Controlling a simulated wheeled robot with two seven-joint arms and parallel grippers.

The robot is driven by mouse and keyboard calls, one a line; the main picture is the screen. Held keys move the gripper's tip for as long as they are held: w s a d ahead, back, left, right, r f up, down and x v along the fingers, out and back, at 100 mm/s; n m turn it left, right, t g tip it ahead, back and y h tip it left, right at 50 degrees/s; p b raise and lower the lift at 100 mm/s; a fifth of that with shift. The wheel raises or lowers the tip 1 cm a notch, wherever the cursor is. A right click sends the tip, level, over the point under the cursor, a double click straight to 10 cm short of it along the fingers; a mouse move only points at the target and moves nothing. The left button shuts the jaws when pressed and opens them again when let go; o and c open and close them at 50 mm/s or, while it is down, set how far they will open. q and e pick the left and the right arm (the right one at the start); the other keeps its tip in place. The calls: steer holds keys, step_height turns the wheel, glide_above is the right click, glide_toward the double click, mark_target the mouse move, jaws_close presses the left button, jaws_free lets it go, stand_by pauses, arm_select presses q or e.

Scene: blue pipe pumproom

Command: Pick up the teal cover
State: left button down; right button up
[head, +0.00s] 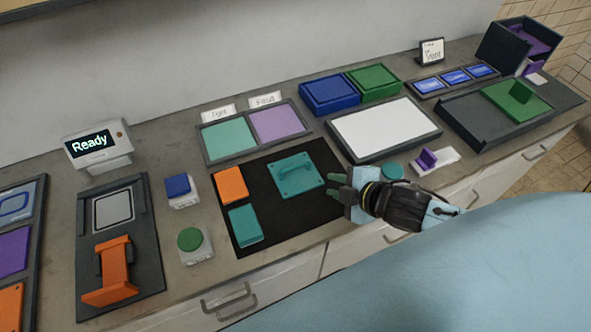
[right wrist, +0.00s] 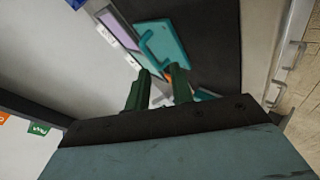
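The teal cover (head: 310,183), a flat plate with a raised handle, lies on the black mat (head: 285,220). It also shows in the right wrist view (right wrist: 180,52), beyond the fingertips, with its handle facing up. My right gripper (head: 334,186) is just right of the cover, its green fingers pointing left toward it. In the right wrist view its fingers (right wrist: 160,82) are apart with nothing between them, and the cover is clear of them. My left gripper is not in view.
An orange block (head: 231,185) and a teal block (head: 245,226) lie on the mat left of the cover. Behind is a tray with teal and purple panels (head: 253,134). A white-topped tray (head: 385,128) stands behind my right gripper.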

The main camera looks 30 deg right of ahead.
step_height(320, 180, up, 2)
steer(key=w+n+y, duration=0.1)
steer(key=n+y, duration=0.1)
steer(key=n, duration=0.2)
glide_toward(297, 166)
steer(key=x, duration=0.3)
steer(key=shift+w+a+f, duration=0.2)
steer(key=shift+a, duration=0.15)
steer(key=shift+d+x, duration=0.2)
steer(key=shift+x, duration=2.55)
steer(key=shift+f, duration=0.1)
steer(key=shift+c, duration=0.4)
jaws_close()
